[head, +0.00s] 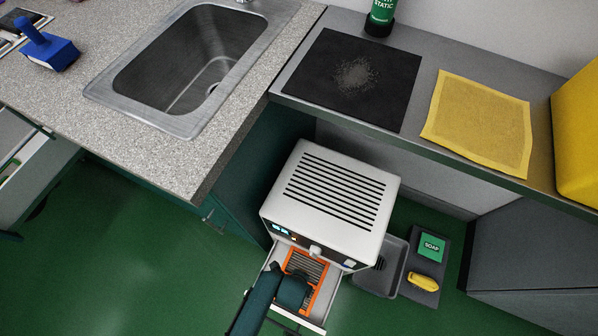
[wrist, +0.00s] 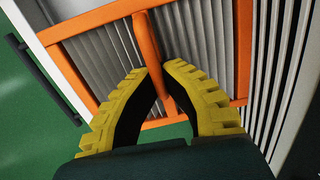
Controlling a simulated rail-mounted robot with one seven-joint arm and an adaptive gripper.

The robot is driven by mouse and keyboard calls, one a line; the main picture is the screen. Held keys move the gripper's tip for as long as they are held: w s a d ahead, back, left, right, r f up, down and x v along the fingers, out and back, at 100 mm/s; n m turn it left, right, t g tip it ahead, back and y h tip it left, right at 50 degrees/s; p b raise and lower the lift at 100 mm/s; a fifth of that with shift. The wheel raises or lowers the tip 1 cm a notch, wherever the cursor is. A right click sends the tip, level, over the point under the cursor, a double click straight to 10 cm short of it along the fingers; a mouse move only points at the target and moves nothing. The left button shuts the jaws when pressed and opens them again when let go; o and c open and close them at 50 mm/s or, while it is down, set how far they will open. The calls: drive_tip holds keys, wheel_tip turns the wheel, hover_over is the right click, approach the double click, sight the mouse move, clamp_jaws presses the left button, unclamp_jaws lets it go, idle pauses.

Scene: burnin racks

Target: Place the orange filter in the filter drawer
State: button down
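The orange filter (head: 306,264), a frame with grey pleats, shows over the open filter drawer (head: 332,284) of the white machine (head: 328,195). In the wrist view the yellow fingers of my gripper (wrist: 157,72) close from both sides on the filter's orange middle bar (wrist: 147,38). In the head view my gripper (head: 296,287) hides part of the filter and drawer. The filter lies roughly within the drawer's outline. I cannot tell whether it rests on the drawer's bottom or hangs above it.
A grey tray (head: 381,268) and a dark tray with a soap box (head: 431,247) and yellow item (head: 423,282) lie right of the machine. The counter with the sink (head: 190,60) and the bench with a black mat (head: 352,78) stand behind. Green floor (head: 130,260) is clear at left.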

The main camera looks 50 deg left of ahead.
wheel_tip(320, 180, down, 8)
drive_tip(key=b, duration=0.4)
drive_tip(key=shift+r, duration=0.2)
drive_tip(key=shift+w+a+f+b, duration=0.15)
drive_tip(key=shift+w+b, duration=0.2)
drive_tip(key=shift+b, duration=0.3)
drive_tip(key=shift+w+r, duration=0.1)
drive_tip(key=shift+r, duration=0.2)
drive_tip(key=c, duration=1.2)
unclamp_jaws()
drive_tip(key=shift+c, duration=0.2)
drive_tip(key=r+p, duration=0.3)
drive_tip(key=r, duration=0.1)
drive_tip(key=s+r+p, duration=0.1)
drive_tip(key=r+p, duration=0.2)
drive_tip(key=r, duration=0.1)
drive_tip(key=s+d+r+p, duration=0.1)
drive_tip(key=r+p, duration=0.1)
drive_tip(key=r, duration=0.2)
drive_tip(key=shift+p, duration=0.4)
drive_tip(key=shift+f, duration=0.1)
